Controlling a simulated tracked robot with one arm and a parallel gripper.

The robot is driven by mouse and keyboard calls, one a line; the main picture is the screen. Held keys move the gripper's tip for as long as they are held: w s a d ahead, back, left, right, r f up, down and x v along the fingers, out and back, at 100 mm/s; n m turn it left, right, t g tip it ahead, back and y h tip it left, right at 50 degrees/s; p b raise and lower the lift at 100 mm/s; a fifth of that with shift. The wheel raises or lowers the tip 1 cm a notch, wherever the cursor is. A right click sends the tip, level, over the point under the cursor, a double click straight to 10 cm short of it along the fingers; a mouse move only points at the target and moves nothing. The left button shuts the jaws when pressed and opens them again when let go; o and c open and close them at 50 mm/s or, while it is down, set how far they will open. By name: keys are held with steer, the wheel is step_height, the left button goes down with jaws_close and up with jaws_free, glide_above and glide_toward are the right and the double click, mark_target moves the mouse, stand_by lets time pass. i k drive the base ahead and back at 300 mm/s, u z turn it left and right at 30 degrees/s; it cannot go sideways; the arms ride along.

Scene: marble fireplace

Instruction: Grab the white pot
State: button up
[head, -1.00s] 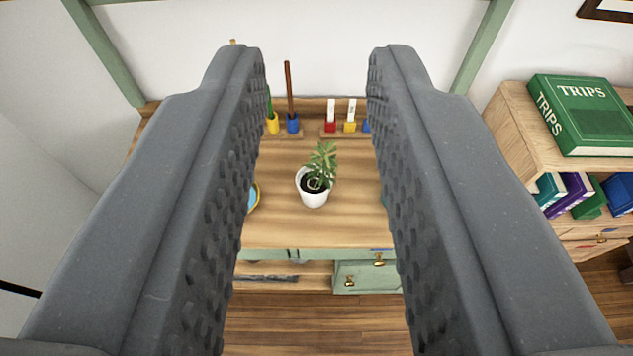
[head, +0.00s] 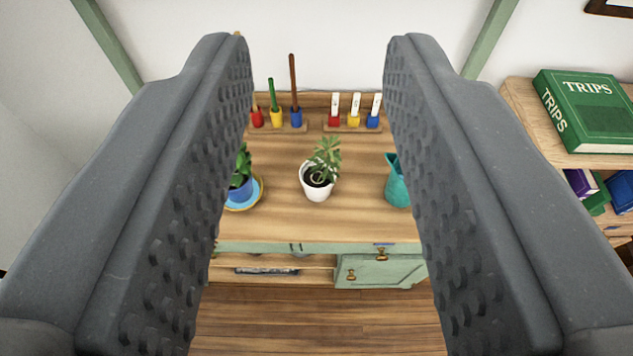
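The white pot (head: 316,190) holds a green leafy plant (head: 325,157) and dark soil. It stands upright on the wooden top of a green cabinet, near the middle of the view. My gripper (head: 313,45) is open wide and empty. Its two grey textured fingers frame the pot from left and right in the picture. The pot looks small and well beyond the fingers, and neither finger touches it.
Left of the pot, a blue pot (head: 240,189) with a plant stands on a saucer (head: 259,192), partly hidden. A teal pitcher (head: 396,185) stands right. Coloured holders line the back. The cabinet top (head: 310,226) around the pot is clear. Books (head: 590,110) lie on a shelf at right.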

mark_target(318, 175)
steer(key=u, duration=2.65)
steer(key=k, duration=1.6)
steer(key=z, duration=1.05)
steer(key=i, duration=1)
steer(key=u, duration=0.05)
